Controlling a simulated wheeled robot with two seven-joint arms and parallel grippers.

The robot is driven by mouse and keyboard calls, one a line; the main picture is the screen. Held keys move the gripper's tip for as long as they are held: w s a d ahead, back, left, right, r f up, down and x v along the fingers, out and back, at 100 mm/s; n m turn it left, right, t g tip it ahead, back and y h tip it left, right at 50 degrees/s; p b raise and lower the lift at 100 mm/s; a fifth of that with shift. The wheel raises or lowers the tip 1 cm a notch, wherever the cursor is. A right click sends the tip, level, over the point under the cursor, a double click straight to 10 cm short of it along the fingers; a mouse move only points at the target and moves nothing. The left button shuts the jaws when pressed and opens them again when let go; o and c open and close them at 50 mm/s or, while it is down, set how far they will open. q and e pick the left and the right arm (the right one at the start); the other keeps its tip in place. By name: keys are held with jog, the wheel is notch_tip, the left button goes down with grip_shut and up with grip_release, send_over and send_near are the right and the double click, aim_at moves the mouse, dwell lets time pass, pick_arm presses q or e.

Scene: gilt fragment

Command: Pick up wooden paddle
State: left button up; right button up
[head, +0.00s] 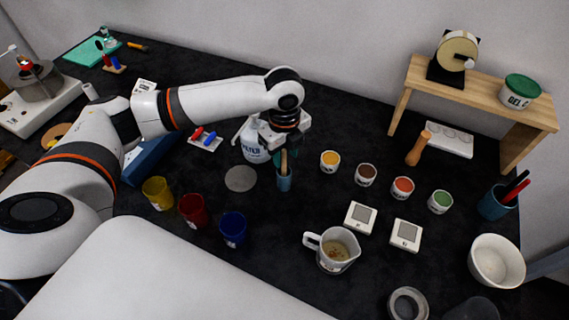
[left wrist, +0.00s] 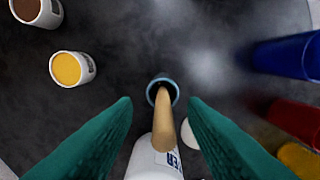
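The wooden paddle (head: 284,164) stands upright in a small blue cup (head: 284,183) near the middle of the dark table. In the left wrist view the paddle (left wrist: 164,122) rises from the cup (left wrist: 153,92) toward the camera. My left gripper (head: 282,153) is over the cup, pointing down. In the left wrist view its two green fingers (left wrist: 160,104) are apart, one on each side of the paddle, with gaps visible. The paddle's lower end is hidden inside the cup. My right gripper is not in view.
A white bottle (head: 252,143) stands close behind-left of the cup. Small paint pots, such as the yellow one (head: 330,161), line up to the right. Yellow, red and blue cups (head: 232,229) stand at front left. A measuring jug (head: 336,250) is in front.

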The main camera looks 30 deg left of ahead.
aim_at(284, 175)
pick_arm(q)
jog(key=shift+a+f+p, duration=0.2)
jog(key=shift+f+p, duration=0.15)
jog(key=shift+f, duration=1.5)
grip_shut()
jog(key=shift+r, duration=0.1)
